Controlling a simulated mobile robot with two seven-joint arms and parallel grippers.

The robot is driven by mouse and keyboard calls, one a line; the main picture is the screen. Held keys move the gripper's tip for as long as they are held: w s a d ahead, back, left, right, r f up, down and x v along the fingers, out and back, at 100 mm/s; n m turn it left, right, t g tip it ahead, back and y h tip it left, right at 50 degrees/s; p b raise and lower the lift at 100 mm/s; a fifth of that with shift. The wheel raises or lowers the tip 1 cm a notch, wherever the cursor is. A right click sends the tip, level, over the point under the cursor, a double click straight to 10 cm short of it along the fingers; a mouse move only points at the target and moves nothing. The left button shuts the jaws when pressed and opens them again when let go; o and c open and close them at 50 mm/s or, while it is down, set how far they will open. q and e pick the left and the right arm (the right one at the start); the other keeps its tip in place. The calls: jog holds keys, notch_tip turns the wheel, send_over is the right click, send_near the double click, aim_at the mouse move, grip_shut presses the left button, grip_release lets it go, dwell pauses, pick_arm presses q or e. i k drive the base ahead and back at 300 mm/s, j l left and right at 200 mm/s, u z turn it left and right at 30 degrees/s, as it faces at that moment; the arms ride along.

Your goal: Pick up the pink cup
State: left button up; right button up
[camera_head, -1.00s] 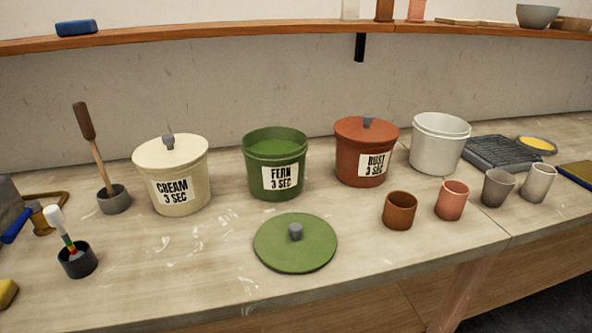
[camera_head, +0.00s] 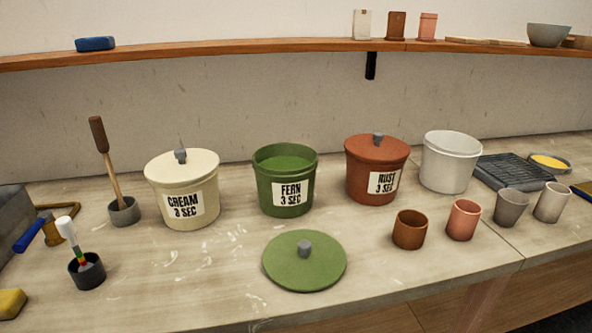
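The pink cup (camera_head: 462,220) stands upright on the worktop near its front edge, right of centre. A brown cup (camera_head: 409,230) stands just to its left, and a dark grey cup (camera_head: 510,208) stands to its right, with a small gap on each side. A light grey cup (camera_head: 551,202) is farther right. Nothing covers the pink cup. Neither of my grippers shows in the head view.
Behind the cups stand the lidded rust bucket (camera_head: 375,168) and a white bucket (camera_head: 449,161). The open fern bucket (camera_head: 285,180) and cream bucket (camera_head: 183,189) are left. A green lid (camera_head: 304,262) lies in front. A shelf (camera_head: 240,54) runs above.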

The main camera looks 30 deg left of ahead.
aim_at(464, 220)
jog(key=u, duration=0.6)
jog(key=l+u, duration=0.8)
jog(key=u, duration=0.15)
jog(key=l+u, duration=0.2)
jog(key=l, duration=0.25)
jog(key=k+l+u, duration=0.2)
jog(key=l, duration=0.25)
